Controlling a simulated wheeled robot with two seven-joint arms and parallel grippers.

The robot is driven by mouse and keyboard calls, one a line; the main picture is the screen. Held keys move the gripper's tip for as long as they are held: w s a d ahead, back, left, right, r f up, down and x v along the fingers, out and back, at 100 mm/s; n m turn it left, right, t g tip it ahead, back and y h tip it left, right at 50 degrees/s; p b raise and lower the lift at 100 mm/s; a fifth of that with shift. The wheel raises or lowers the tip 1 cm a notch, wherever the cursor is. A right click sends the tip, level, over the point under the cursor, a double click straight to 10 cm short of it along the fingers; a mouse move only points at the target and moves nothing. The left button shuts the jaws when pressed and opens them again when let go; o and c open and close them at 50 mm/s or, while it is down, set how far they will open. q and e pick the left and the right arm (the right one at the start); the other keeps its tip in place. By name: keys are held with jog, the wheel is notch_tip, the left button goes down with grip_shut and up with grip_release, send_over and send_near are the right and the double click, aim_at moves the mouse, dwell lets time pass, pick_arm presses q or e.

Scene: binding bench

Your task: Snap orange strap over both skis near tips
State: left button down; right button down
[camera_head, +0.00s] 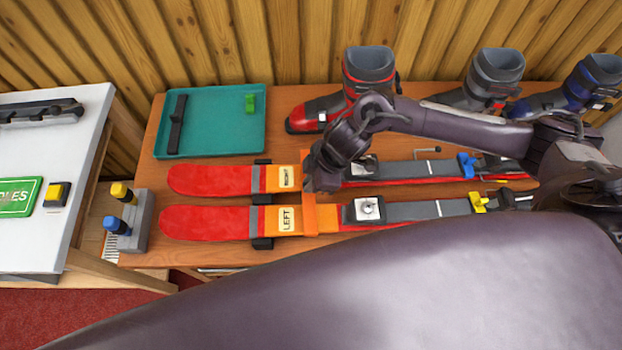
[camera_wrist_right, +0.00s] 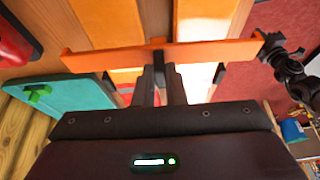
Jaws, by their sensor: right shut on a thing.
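Two skis lie side by side along the bench, the far ski (camera_head: 210,180) and the near ski (camera_head: 205,222), with red rounded ends at the left. Their orange sections carry labels, the near one reading LEFT. My right gripper (camera_head: 322,186) is shut on the orange strap (camera_head: 310,219), which runs crosswise over both skis between the labels and the bindings. In the right wrist view the strap (camera_wrist_right: 105,58) is a bar with bent ends, with the gripper fingers (camera_wrist_right: 165,75) at its middle. I cannot tell whether it touches the skis.
Behind the skis are a teal tray (camera_head: 225,142) and several boots, the nearest a red-and-grey boot (camera_head: 320,110). A grey holder (camera_head: 140,222) with yellow and blue knobs stands at the left bench end. A white table (camera_head: 75,150) is further left.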

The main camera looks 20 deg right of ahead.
jog(key=shift+p, duration=0.35)
dwell(0.4)
jog(key=shift+f+b, duration=1.25)
jog(key=shift+f, duration=0.65)
jog(key=c, duration=0.9)
grip_release()
jog(key=shift+c, duration=0.2)
jog(key=shift+r, duration=0.1)
jog(key=shift+r+p, duration=5)
jog(key=shift+p, duration=0.35)
jog(key=shift+s+f, duration=0.1)
